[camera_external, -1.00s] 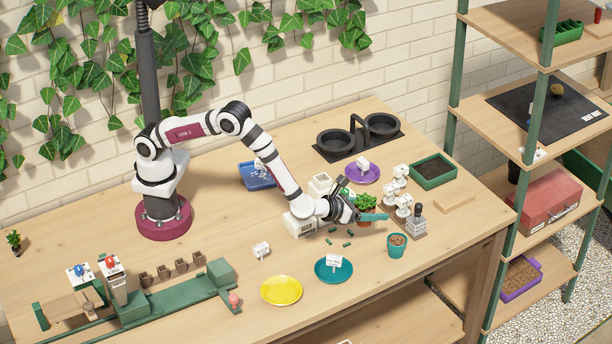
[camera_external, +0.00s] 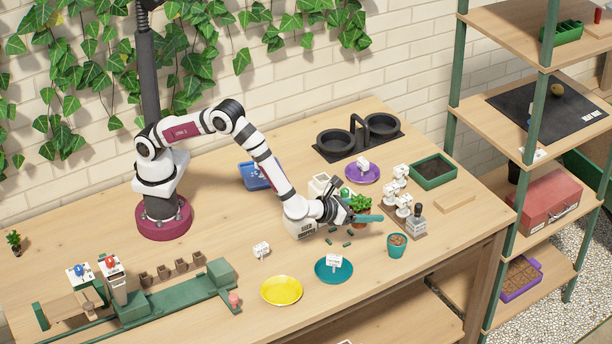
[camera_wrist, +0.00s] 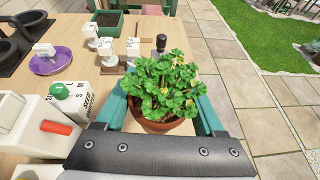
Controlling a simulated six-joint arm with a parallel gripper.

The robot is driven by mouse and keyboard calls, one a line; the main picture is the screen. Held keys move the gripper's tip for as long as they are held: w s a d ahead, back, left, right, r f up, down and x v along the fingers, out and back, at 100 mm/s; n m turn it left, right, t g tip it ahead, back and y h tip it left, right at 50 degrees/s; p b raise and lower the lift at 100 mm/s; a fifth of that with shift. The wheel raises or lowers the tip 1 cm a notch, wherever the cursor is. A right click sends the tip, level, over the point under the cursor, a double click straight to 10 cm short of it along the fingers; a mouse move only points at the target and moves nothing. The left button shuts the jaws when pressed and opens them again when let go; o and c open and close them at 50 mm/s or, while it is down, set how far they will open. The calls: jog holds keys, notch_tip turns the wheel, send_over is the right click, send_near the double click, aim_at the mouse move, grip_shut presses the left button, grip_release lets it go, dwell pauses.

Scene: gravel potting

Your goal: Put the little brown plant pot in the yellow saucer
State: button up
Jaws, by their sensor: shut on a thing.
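The little brown plant pot (camera_wrist: 160,124) holds a leafy green plant (camera_wrist: 165,85). In the wrist view it sits between the two teal fingers of my gripper (camera_wrist: 158,118), which are shut on it. In the external view my gripper (camera_external: 362,213) is over the right half of the table, and the plant (camera_external: 361,202) shows beside the fingers; the pot is mostly hidden there. The yellow saucer (camera_external: 281,291) lies empty near the table's front edge, to the left of and in front of my gripper.
A teal saucer (camera_external: 333,270) with a white label stands right of the yellow one. A teal pot (camera_external: 397,246) stands right of it. Small green pieces (camera_external: 346,244) lie below my gripper. A seed dispenser box (camera_wrist: 50,128) is close on the left. A purple saucer (camera_external: 362,172) lies behind.

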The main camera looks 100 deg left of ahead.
jog(key=s+d+m+t+h, duration=0.1)
jog(key=s+d, duration=0.4)
jog(key=d, duration=0.4)
jog(key=s+d+m+h, duration=0.2)
jog(key=s+d, duration=0.3)
jog(key=d, duration=0.4)
jog(key=s+d+m+t+h, duration=0.25)
jog(key=s+d, duration=0.75)
jog(key=s, duration=0.5)
send_over(291, 294)
jog(key=shift+g, duration=0.45)
notch_tip(291, 294, down, 6)
jog(key=shift+d+f, duration=0.1)
notch_tip(291, 294, down, 3)
jog(key=shift+f, duration=0.45)
jog(key=shift+f, duration=0.15)
